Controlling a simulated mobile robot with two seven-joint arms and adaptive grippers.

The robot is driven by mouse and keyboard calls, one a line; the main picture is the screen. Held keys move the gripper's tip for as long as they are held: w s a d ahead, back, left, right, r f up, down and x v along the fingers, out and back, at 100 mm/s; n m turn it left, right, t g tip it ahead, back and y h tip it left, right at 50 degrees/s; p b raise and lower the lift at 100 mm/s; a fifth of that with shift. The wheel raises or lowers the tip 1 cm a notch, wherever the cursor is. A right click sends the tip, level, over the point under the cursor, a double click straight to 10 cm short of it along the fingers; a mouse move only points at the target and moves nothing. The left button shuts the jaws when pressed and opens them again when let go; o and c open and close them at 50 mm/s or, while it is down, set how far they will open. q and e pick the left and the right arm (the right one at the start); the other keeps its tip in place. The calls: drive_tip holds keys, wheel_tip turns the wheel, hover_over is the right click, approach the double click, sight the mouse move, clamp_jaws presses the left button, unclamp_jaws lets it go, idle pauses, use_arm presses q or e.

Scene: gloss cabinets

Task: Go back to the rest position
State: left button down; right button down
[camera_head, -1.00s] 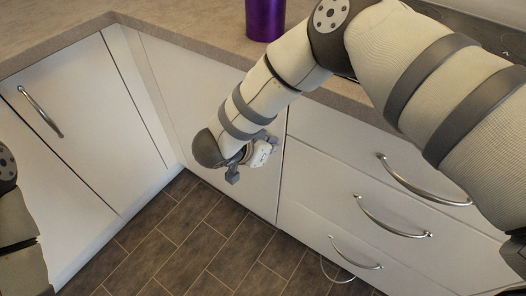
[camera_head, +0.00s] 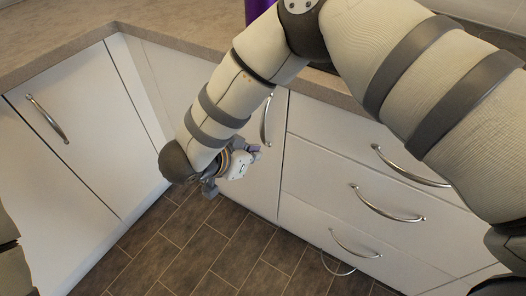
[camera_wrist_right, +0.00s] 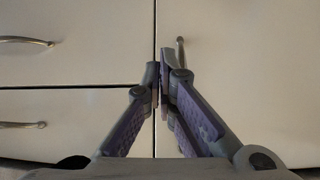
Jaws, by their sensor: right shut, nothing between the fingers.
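My right arm (camera_head: 215,110) reaches from the right across the head view, with its right gripper (camera_head: 254,153) low in front of the white cabinet fronts. In the right wrist view the fingers of the right gripper (camera_wrist_right: 160,75) are closed together with nothing between them. They point at the seam between a drawer front and a cabinet door. A part of my left arm (camera_head: 12,255) shows at the left edge of the head view; its gripper is out of view.
A corner cabinet door (camera_head: 65,150) with a bar handle is at the left. A stack of drawers (camera_head: 330,190) with curved handles is at the right. A purple container (camera_head: 257,10) stands on the countertop (camera_head: 60,40), partly cut off. The dark tiled floor (camera_head: 190,250) is clear.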

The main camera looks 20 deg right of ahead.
drive_tip(key=s+d+f+n+y, duration=0.2)
drive_tip(key=s+f+n+y, duration=0.15)
drive_tip(key=s+f, duration=0.3)
drive_tip(key=s+d+f+n+y, duration=0.2)
drive_tip(key=s+d+f+n, duration=0.1)
drive_tip(key=s+f+n, duration=0.3)
drive_tip(key=s+d+g+y, duration=0.1)
drive_tip(key=s+d+g, duration=0.1)
drive_tip(key=s, duration=1)
drive_tip(key=s+d+n+g+y, duration=0.1)
drive_tip(key=s+g, duration=0.4)
drive_tip(key=s, duration=0.7)
drive_tip(key=shift+s+d+g, duration=0.2)
drive_tip(key=shift+d+g, duration=0.1)
drive_tip(key=shift+d, duration=0.45)
drive_tip(key=shift+n+y, duration=0.25)
